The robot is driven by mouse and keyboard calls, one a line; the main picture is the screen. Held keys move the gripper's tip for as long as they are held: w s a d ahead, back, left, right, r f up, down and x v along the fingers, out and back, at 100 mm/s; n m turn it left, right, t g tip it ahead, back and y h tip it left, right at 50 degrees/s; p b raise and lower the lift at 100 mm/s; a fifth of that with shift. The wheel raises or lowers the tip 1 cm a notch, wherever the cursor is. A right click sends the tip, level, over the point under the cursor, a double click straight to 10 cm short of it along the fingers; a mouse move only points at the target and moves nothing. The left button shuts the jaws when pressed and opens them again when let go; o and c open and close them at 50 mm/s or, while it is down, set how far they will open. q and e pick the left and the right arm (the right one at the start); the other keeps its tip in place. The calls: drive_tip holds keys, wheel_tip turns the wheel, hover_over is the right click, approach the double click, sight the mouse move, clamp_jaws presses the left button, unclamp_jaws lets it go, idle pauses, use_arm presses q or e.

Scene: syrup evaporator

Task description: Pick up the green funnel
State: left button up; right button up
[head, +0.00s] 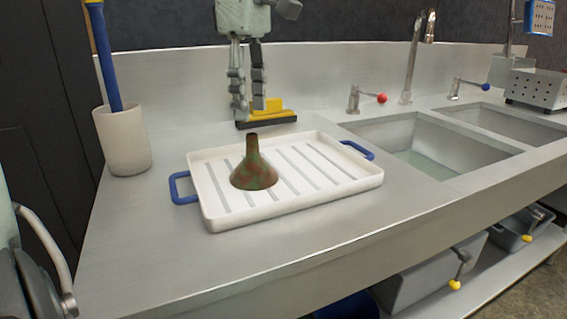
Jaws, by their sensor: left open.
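The green funnel (254,172) is mottled with reddish-brown patches. It stands wide mouth down and spout up on the left half of a white ribbed tray (300,210) with blue handles. My left gripper (249,108) hangs from the top of the head view, fingers pointing down, open with a narrow gap and empty. In the picture it is just above the funnel's spout, apart from it, and it overlaps a yellow and black block behind the tray. My right gripper is not in view.
A white cup (123,140) holding a blue-handled tool stands left of the tray. The yellow and black block (274,114) lies behind the tray. Sinks (440,145) with taps are on the right. Bare steel counter (140,250) lies in front and left of the tray.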

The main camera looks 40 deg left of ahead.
sight(251, 134)
use_arm(q)
drive_tip(key=shift+w+d, duration=0.1)
drive_tip(key=shift+f, duration=0.3)
wheel_tip(251, 134, down, 2)
drive_tip(key=shift+f, duration=0.15)
drive_tip(key=f, duration=0.4)
drive_tip(key=shift+a+f, duration=0.2)
drive_tip(key=shift+f, duration=0.15)
drive_tip(key=shift+c, duration=0.4)
clamp_jaws()
